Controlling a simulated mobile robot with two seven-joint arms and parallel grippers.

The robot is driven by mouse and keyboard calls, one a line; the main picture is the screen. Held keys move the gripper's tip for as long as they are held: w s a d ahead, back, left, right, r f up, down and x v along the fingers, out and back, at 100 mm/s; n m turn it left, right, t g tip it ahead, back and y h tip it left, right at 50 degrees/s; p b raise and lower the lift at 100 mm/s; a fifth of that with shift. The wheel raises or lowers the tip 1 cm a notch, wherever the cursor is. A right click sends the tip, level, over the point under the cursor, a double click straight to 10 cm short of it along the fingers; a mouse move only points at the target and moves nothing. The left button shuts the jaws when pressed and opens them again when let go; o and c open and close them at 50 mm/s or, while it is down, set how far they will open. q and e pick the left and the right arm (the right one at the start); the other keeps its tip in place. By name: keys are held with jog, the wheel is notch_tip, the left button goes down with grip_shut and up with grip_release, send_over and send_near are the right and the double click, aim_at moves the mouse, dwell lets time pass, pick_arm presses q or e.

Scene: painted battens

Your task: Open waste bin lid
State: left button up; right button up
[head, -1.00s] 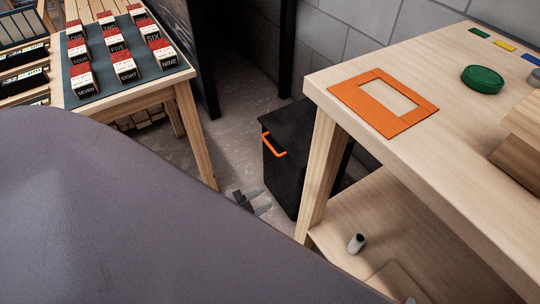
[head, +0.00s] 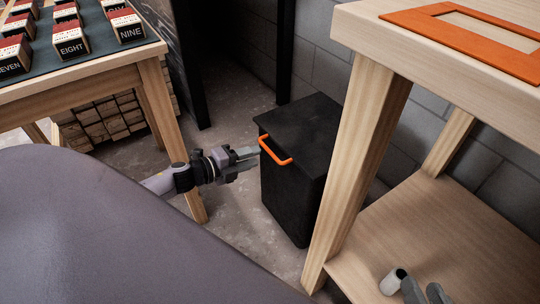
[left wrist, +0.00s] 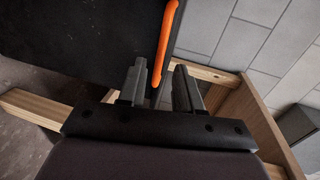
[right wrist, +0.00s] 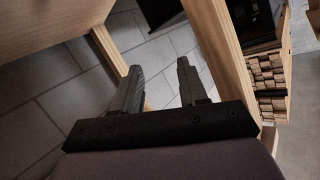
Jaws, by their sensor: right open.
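The black waste bin (head: 290,180) stands on the floor with its lid (head: 305,118) down. An orange handle (head: 277,153) sits at the lid's front edge. My left gripper (head: 254,160) is open, with its fingertips close to the handle's left end. In the left wrist view, the handle (left wrist: 166,40) runs up from between and just beyond the spread fingers (left wrist: 160,75), in front of the dark bin (left wrist: 85,35). I cannot tell whether they touch. My right gripper (right wrist: 158,68) is open and empty; its fingers show at the bottom right of the head view.
A wooden workbench (head: 365,150) stands close right of the bin, with an orange frame (head: 470,27) on top. A table (head: 80,85) with labelled blocks stands left. Floor is clear before the bin.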

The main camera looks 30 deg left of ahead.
aim_at(270, 150)
pick_arm(q)
jog(key=shift+b+x, duration=1.15)
jog(key=shift+x, duration=2.25)
pick_arm(e)
jog(key=shift+s+d+n+t+h, duration=0.2)
jog(key=shift+d+n+t+h, duration=0.2)
jog(key=shift+d+t, duration=0.35)
pick_arm(q)
jog(key=shift+r, duration=0.1)
jog(key=shift+c, duration=0.3)
pick_arm(e)
jog(key=shift+d, duration=0.1)
pick_arm(q)
grip_shut()
